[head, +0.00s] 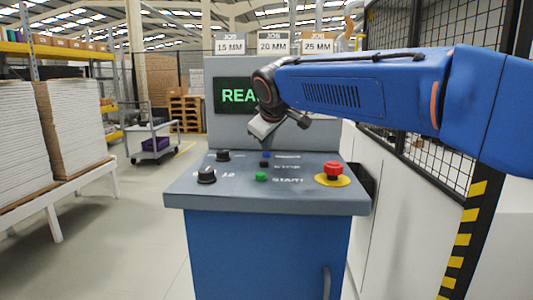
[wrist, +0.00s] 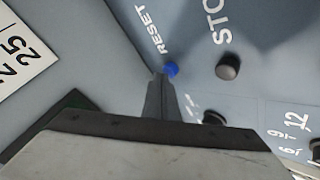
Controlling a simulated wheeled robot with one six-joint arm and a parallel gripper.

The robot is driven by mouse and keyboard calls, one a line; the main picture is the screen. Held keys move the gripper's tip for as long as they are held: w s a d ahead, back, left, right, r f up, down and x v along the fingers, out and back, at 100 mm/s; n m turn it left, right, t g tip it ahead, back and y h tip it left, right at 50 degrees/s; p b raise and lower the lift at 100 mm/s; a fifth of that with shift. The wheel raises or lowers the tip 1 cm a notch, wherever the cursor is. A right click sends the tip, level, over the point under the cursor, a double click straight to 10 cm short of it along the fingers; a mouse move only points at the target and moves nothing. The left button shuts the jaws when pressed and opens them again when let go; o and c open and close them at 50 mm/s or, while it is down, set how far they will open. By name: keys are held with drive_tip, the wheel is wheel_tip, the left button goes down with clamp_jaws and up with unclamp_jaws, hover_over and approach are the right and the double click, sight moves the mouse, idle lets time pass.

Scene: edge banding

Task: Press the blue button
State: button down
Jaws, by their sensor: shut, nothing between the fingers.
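The blue button (head: 266,155) is small and sits at the back of the console's sloped top, in the column of buttons. In the wrist view the blue button (wrist: 171,69) lies beside the word RESET. My gripper (head: 265,140) is above the back of the panel, and its fingers are hard to make out there. In the wrist view my gripper (wrist: 160,78) is shut and empty, its tip appearing right beside the blue button. I cannot tell whether they touch; the button's lower left edge is close to the fingertip.
A black STOP button (wrist: 228,66) is close to the blue one. A green START button (head: 261,177), two black knobs (head: 206,175) and a red emergency button (head: 333,170) share the panel. A screen (head: 232,96) stands behind, partly hidden by my arm. Mesh fencing is at right.

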drive_tip(key=shift+r, duration=0.65)
drive_tip(key=shift+r, duration=2.5)
